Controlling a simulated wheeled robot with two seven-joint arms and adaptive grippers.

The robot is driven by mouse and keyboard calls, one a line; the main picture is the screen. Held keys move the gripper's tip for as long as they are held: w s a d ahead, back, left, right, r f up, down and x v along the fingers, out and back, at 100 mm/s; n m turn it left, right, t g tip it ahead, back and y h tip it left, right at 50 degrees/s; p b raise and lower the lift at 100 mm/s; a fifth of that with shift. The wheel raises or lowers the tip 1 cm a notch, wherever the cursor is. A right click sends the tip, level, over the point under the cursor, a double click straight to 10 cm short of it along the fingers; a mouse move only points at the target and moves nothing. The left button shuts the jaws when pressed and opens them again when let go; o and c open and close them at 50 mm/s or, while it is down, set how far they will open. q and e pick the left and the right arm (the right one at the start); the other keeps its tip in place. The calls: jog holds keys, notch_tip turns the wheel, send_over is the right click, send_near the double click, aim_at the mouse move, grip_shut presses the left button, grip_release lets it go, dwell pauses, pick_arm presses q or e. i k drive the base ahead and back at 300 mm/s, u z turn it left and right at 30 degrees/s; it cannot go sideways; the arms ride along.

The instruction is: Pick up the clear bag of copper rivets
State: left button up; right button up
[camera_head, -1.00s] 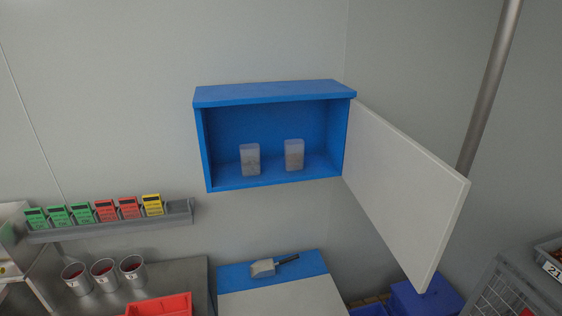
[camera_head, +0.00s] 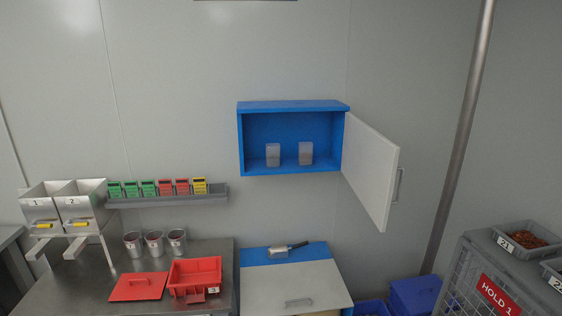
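Two small translucent containers stand upright inside the open blue wall cabinet (camera_head: 290,106): a left one (camera_head: 273,155) and a right one (camera_head: 306,153). Their contents look greyish and are too small to make out. I cannot tell whether either is the clear bag of copper rivets. A grey bin (camera_head: 525,240) at the far right holds small copper-orange pieces, which I cannot identify for sure. Neither of my grippers shows in the head view.
The white cabinet door (camera_head: 370,170) stands open to the right. Below are a steel table (camera_head: 120,295) with metal cups and a red bin (camera_head: 195,275), a blue-and-white cabinet (camera_head: 290,285) with a scoop (camera_head: 288,250), blue bins (camera_head: 415,295) and a cage marked HOLD 1 (camera_head: 497,297).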

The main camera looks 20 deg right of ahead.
aim_at(304, 153)
jog(key=u, duration=0.6)
jog(key=i, duration=1.3)
jog(key=z, duration=0.25)
